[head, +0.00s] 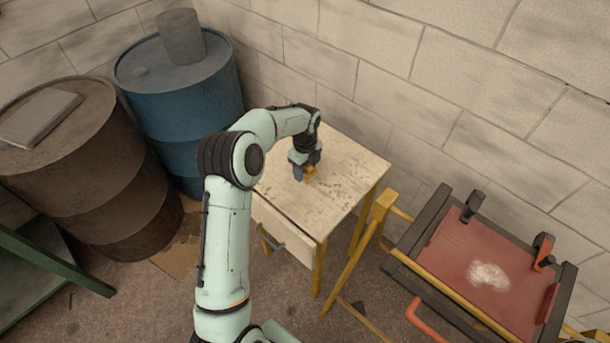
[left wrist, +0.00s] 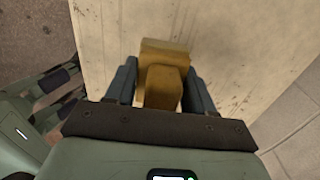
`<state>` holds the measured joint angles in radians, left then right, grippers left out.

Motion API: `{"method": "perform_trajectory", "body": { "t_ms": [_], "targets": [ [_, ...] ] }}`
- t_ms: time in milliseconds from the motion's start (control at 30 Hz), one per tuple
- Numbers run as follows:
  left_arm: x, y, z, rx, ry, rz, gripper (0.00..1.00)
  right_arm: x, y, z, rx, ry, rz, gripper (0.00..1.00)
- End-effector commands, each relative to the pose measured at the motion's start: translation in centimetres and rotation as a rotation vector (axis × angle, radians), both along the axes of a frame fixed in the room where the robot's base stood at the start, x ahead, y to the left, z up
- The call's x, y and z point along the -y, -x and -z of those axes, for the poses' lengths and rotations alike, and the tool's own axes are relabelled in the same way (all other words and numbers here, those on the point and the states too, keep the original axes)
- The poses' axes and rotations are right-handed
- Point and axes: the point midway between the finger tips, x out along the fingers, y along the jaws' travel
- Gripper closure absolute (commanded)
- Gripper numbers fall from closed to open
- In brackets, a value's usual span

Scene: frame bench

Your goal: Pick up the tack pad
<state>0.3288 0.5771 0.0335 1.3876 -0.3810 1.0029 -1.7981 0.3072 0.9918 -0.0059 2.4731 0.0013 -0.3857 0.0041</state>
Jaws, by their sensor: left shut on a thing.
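The tack pad (left wrist: 165,55) is a yellow-brown block with a raised grip part. It is over the pale wooden tabletop in the left wrist view, and a small part of it (head: 311,171) shows in the head view. My left gripper (left wrist: 160,88) has its fingers on both sides of the pad's raised part and is shut on it. In the head view the left gripper (head: 304,174) points down at the small table (head: 340,187). I cannot tell if the pad touches the tabletop. My right gripper is not in view.
A blue drum (head: 190,105) and a brown drum (head: 95,170) stand left of the table. A frame with a red panel (head: 465,265) and dark clamps stands at the right. The block wall (head: 400,70) is close behind the table. Most of the tabletop is clear.

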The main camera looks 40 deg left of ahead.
Motion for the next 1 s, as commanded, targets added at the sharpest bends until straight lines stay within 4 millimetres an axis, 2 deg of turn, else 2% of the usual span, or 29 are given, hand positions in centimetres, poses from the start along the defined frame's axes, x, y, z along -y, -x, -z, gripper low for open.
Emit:
{"method": "perform_trajectory", "body": {
  "t_ms": [33, 300, 500, 700, 1000],
  "targets": [
    [0.0, -0.2, -1.8, 0.008, -0.001, 0.000, 0.78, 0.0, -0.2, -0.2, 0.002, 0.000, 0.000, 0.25],
    [0.0, -0.3, -9.7, 0.009, -0.001, 0.000, 0.78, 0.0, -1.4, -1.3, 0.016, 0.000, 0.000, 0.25],
    [0.0, -0.2, -13.8, 0.006, 0.000, 0.000, 0.78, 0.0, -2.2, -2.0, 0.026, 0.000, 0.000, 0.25],
    [0.0, -0.1, -15.5, 0.003, 0.000, 0.001, 0.78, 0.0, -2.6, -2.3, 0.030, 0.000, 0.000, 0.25],
    [0.0, 0.0, -15.6, 0.001, 0.000, 0.000, 0.78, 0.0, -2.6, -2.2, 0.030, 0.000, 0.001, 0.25]
  ]
}}
